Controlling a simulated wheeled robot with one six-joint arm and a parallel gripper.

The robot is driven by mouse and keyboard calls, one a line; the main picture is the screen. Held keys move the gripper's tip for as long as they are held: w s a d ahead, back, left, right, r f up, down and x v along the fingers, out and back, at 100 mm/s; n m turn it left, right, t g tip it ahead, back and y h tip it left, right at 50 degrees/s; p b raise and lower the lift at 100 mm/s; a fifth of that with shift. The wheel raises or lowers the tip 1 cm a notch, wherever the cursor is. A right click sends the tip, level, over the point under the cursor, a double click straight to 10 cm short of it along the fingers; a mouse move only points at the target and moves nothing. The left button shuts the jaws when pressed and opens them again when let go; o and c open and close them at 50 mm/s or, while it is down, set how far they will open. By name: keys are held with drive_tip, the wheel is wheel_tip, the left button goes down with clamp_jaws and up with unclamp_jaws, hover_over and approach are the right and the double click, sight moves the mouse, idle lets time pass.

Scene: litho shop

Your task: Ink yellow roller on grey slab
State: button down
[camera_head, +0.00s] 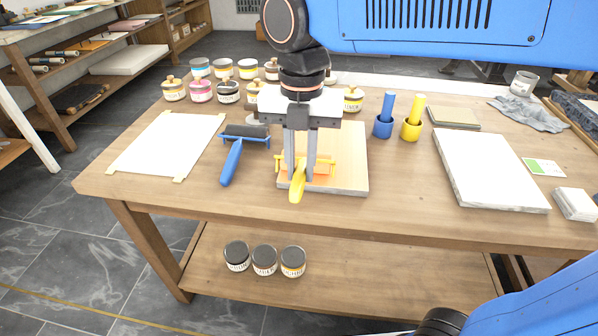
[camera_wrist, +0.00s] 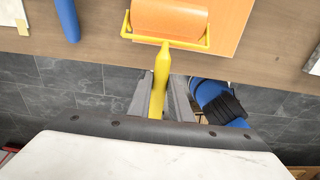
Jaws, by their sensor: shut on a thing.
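My gripper (camera_head: 300,178) is shut on the yellow handle of the yellow roller (camera_head: 297,190). The roller also shows in the wrist view (camera_wrist: 162,70), its handle between my fingers (camera_wrist: 163,98). Its drum is orange and appears over the slab's near part; whether it touches cannot be told. The slab (camera_head: 349,160) has grey edges and an orange top face, which also shows in the wrist view (camera_wrist: 233,25). My fingers hide part of the roller in the head view.
A blue roller (camera_head: 231,162) with a dark drum lies left of the slab, near a white sheet (camera_head: 165,146). Ink jars (camera_head: 201,90) stand behind.

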drive_tip(key=shift+w+d, duration=0.65)
drive_tip(key=shift+w, duration=2.75)
drive_tip(key=shift+w+d, duration=0.7)
drive_tip(key=shift+w, duration=2.75)
drive_tip(key=shift+w+d, duration=0.65)
drive_tip(key=shift+w, duration=2.75)
wheel_tip(320, 180, up, 3)
drive_tip(key=s+d+f, duration=0.1)
drive_tip(key=d, duration=0.7)
drive_tip(key=shift+s+f, duration=0.3)
drive_tip(key=shift+f, duration=0.7)
